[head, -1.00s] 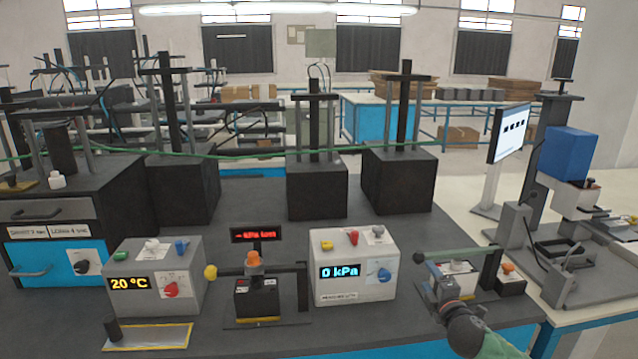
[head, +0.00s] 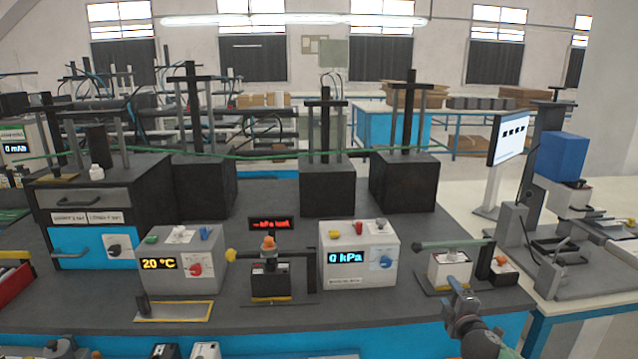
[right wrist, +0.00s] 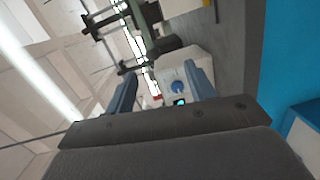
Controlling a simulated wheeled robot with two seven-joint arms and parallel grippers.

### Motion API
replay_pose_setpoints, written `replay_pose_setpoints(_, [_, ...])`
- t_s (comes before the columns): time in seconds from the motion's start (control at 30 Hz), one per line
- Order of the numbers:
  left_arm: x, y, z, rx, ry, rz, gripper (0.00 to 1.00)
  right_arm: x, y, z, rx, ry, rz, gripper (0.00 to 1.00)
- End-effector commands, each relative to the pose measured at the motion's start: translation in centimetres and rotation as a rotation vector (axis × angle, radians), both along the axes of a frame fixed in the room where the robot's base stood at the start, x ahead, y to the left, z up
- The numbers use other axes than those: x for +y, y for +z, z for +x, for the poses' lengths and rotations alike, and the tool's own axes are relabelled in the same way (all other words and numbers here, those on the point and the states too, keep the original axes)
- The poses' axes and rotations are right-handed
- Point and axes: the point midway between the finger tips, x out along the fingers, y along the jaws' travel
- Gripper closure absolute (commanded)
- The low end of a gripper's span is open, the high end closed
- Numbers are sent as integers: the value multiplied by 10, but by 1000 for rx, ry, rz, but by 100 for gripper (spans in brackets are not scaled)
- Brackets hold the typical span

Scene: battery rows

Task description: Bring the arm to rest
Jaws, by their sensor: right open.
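My right gripper (head: 458,290) is at the lower right of the head view, in front of the bench's front edge and close to the small white-topped battery fixture (head: 452,270). In the right wrist view its two fingers (right wrist: 162,92) stand apart with nothing between them. The kPa box (head: 358,280) shows beyond the fingers in the right wrist view (right wrist: 178,70), apart from them.
The grey bench (head: 110,308) carries a temperature box (head: 180,280), a small tester (head: 270,284) with an orange knob, and black presses (head: 405,185) behind. A monitor (head: 508,138) and a blue-headed machine (head: 562,157) stand at right. A red bin (head: 14,284) sits at left.

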Motion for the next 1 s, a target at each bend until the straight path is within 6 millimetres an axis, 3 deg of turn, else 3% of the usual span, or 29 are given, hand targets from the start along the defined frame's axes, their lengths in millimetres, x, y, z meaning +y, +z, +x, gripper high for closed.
replay_pose_setpoints(0.17, [0, 1, 4, -5, 0, 0, 45, -14, -10, -3, 59, -85, 82, 45])
replay_pose_setpoints(0.37, [0, -4, -5, 10, 0, 1, 45, -34, -18, -7, 126, -204, 196, 45])
replay_pose_setpoints(0.57, [1, -8, -13, 23, -1, 2, 45, -35, -39, -18, 221, -330, 367, 45])
replay_pose_setpoints(0.77, [1, -7, -11, 19, -1, 2, 45, -16, -89, -47, 358, -433, 530, 45])
replay_pose_setpoints(1.0, [1, -1, -1, 2, -1, 1, 45, 27, -181, -113, 594, -561, 729, 45])
